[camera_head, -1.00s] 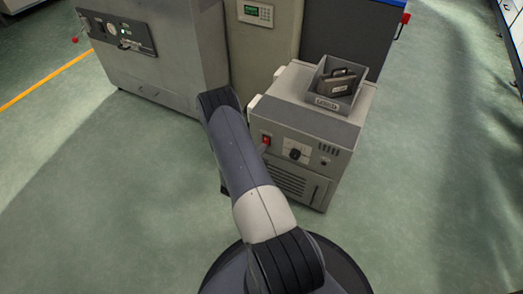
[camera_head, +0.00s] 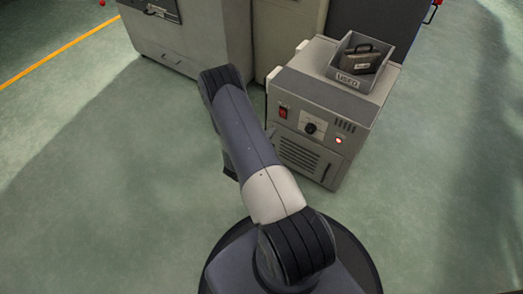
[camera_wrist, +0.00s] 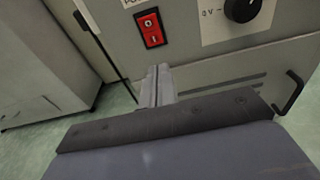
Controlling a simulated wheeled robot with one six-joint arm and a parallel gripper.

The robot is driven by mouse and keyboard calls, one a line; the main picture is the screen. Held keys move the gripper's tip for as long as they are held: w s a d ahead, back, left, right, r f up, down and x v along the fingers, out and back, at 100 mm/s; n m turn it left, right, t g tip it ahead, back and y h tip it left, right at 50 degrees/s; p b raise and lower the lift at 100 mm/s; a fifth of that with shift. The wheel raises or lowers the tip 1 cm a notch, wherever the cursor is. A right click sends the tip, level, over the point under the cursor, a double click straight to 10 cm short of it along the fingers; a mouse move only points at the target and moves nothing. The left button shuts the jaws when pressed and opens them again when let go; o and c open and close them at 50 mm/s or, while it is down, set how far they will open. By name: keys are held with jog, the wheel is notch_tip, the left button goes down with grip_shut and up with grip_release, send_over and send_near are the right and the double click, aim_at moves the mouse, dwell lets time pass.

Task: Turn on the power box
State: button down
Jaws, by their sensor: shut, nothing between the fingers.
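The power box (camera_head: 300,95) is a grey cabinet on the floor, right of my arm in the head view. Its front carries a red rocker switch (camera_head: 283,112), a black knob (camera_head: 310,128) and a lit red lamp (camera_head: 339,140). In the wrist view the red switch (camera_wrist: 151,28) is close up, with the knob (camera_wrist: 242,8) to its right. My gripper (camera_wrist: 157,70) is shut and empty, its fingertips just below the switch in the picture and apart from it. The lamp is outside the wrist view. My gripper is hidden in the head view.
A grey bin labelled USED (camera_head: 347,81) holding dark cases (camera_head: 360,60) stands on the box. A large grey machine (camera_head: 190,40) stands behind and left. A black handle (camera_wrist: 290,94) juts from the box front. Green floor at the left (camera_head: 60,160) is clear.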

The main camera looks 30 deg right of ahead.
jog(key=s+a+f+p, duration=0.1)
jog(key=s+a, duration=0.1)
jog(key=a, duration=0.5)
jog(key=shift+s+a, duration=0.2)
jog(key=shift+s, duration=0.1)
jog(key=shift+d, duration=0.15)
